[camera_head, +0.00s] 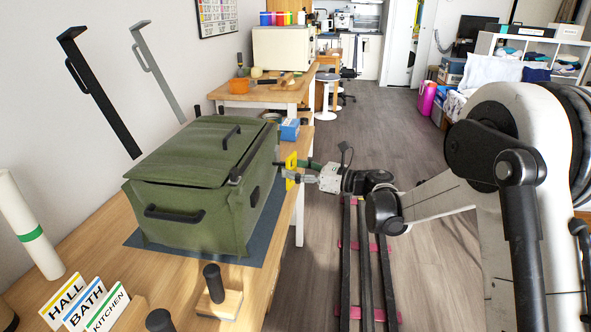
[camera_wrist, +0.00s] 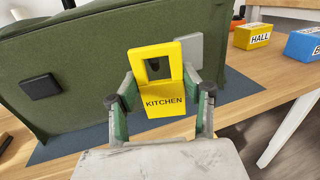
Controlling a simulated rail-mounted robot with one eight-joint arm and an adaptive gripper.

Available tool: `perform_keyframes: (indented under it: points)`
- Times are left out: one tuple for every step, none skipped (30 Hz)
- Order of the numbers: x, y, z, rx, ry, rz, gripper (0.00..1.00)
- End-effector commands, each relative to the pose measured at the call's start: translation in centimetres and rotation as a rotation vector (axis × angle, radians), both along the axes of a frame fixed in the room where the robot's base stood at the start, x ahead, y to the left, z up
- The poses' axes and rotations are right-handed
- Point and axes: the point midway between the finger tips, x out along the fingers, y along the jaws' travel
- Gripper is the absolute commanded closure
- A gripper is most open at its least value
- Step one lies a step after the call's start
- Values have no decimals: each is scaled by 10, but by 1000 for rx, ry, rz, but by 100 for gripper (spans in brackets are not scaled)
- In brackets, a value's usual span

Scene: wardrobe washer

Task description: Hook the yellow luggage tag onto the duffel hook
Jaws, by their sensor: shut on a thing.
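The yellow luggage tag (camera_wrist: 164,102), marked KITCHEN, has a square opening at its top. It stands upright between the fingers of my gripper (camera_wrist: 161,103), which is shut on it. In the head view the yellow tag (camera_head: 291,161) and my gripper (camera_head: 292,176) are at the right side of the green duffel (camera_head: 205,170). In the wrist view a grey plate (camera_wrist: 192,50) on the duffel (camera_wrist: 90,55) shows behind the tag. A dark shape shows in the opening. The hook is mostly hidden, and I cannot tell whether it passes through the tag.
A black square pad (camera_wrist: 41,86) is on the duffel's side, left of the tag. A yellow HALL block (camera_wrist: 253,36) and a blue BATH block (camera_wrist: 304,45) stand on the wooden table at right. Name cards (camera_head: 85,303) and a black peg (camera_head: 214,283) stand in front.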

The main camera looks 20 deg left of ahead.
Motion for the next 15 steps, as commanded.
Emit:
perform_keyframes:
  points:
    - [0,1,0,0,0,0,95]
    - [0,2,0,0,0,0,95]
    - [0,3,0,0,0,0,95]
    - [0,3,0,0,0,0,95]
    - [-1,4,0,0,0,0,95]
    - [-1,5,0,0,0,0,95]
    - [-1,6,0,0,0,1,95]
    - [-1,6,0,0,0,1,95]
    - [-1,7,0,0,0,1,95]
    - [-1,8,0,0,0,1,95]
    - [-1,8,0,0,0,1,95]
    - [-1,9,0,0,0,1,95]
    - [-1,10,0,0,0,1,95]
    - [-1,11,0,0,0,1,95]
    - [-2,11,0,0,0,1,95]
